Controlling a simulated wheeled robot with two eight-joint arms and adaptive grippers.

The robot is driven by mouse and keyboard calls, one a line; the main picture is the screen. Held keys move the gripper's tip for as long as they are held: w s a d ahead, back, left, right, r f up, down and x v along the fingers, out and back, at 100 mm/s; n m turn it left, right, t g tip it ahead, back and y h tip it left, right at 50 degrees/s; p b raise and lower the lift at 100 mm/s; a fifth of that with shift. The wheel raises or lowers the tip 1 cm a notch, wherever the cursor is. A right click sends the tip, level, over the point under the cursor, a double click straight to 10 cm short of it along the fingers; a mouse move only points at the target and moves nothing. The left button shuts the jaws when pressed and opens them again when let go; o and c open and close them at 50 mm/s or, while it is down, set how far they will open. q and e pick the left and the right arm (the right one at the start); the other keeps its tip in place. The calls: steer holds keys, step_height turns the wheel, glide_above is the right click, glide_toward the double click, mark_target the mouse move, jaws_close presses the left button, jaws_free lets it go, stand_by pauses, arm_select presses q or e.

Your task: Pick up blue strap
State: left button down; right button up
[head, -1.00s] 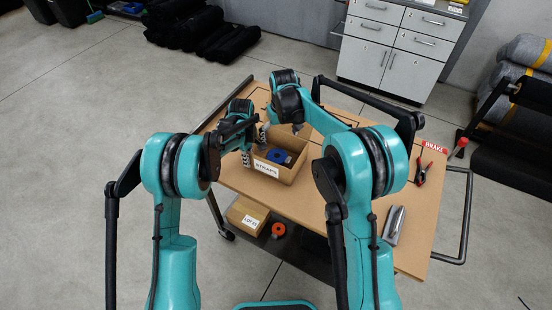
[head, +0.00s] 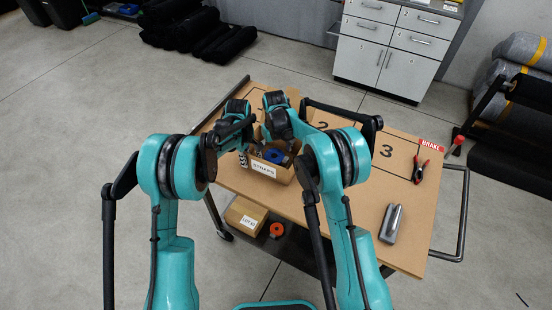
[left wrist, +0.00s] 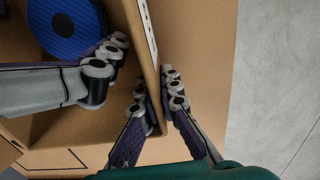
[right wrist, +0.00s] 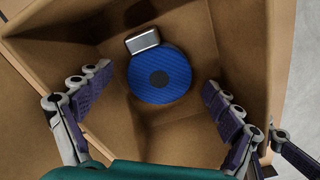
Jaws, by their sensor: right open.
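The blue strap (right wrist: 160,75) is a round coil with a dark centre and a metal buckle (right wrist: 142,41) at its edge. It lies in the cardboard box labelled STRAPS (head: 285,175); it also shows in the left wrist view (left wrist: 68,25). My right gripper (right wrist: 158,80) is open over the box, with its fingers on either side of the coil and apart from it. My left gripper (left wrist: 156,82) is shut on the box wall (left wrist: 146,50), one finger inside and one outside. In the head view the right arm partly hides the box.
The box stands on a wheeled table (head: 330,215) with numbered zones. A grey metal object (head: 391,223) and red-black pliers (head: 420,168) lie to the right. Below are a second box (head: 245,215) and an orange roll (head: 276,230). My two grippers are close together at the box.

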mark_target(275, 157)
steer(key=shift+f, duration=0.5)
steer(key=shift+c, duration=0.4)
steer(key=c, duration=1.3)
steer(key=shift+r, duration=0.1)
step_height(275, 157, up, 10)
